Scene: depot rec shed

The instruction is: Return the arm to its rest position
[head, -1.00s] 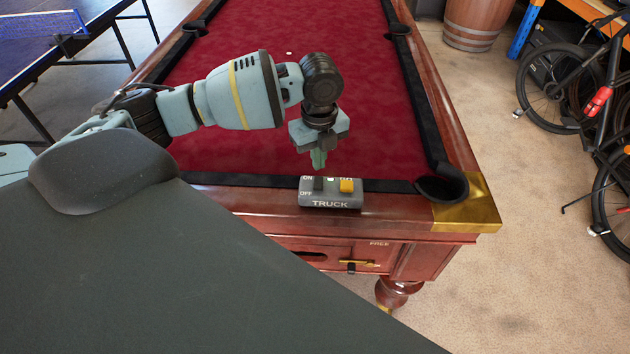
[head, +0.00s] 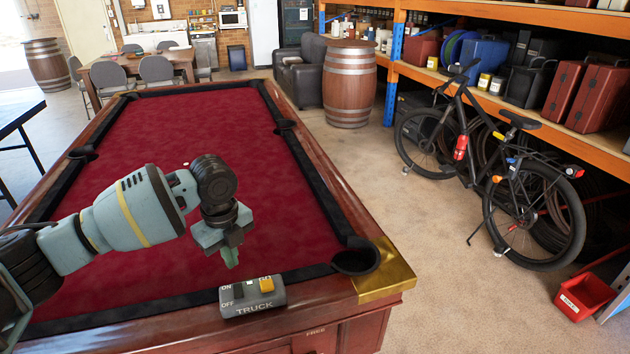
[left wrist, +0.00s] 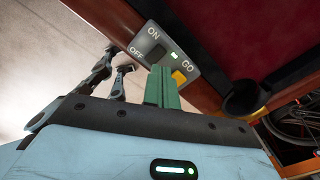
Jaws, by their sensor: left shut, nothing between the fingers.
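My left arm reaches in from the left over the near end of the red pool table (head: 190,160). My left gripper (head: 231,258) points down, its green fingers together and empty. In the head view it is just above and behind the grey TRUCK switch box (head: 252,297), which sits on the table's near rail. The box has a dark ON/OFF rocker and a yellow GO button (head: 266,284). My right gripper is not in view.
A brass-cornered pocket (head: 356,260) is right of the box. A bicycle (head: 480,160) leans by the orange shelving on the right, with a red bin (head: 584,296) on the floor. A barrel (head: 349,85) stands behind.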

